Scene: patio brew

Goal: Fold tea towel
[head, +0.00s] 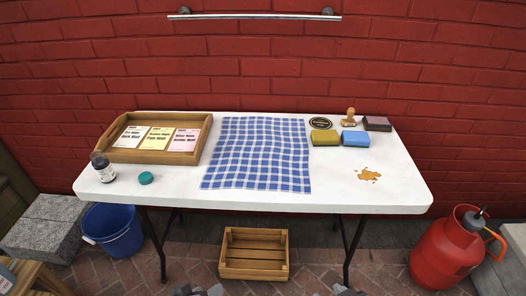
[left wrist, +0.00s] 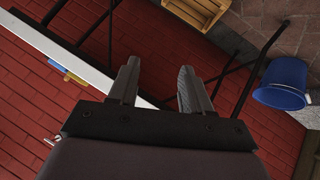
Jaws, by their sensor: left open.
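The blue-and-white checked tea towel (head: 258,153) lies flat and spread out on the middle of the white table (head: 335,190). It looks slightly rippled, and its front edge is near the table's front edge. My left gripper (head: 200,291) barely shows at the bottom of the head view, in front of the table and well apart from the towel. In the left wrist view its two fingers (left wrist: 157,78) are spread with nothing between them. A small part of my right gripper (head: 346,291) shows at the bottom edge of the head view; its jaws cannot be made out.
Right are sponges (head: 355,138), a stamp (head: 349,117) and a brown spill (head: 368,175). A crate (head: 254,269), blue bucket (head: 112,230) and red canister (head: 445,248) stand below.

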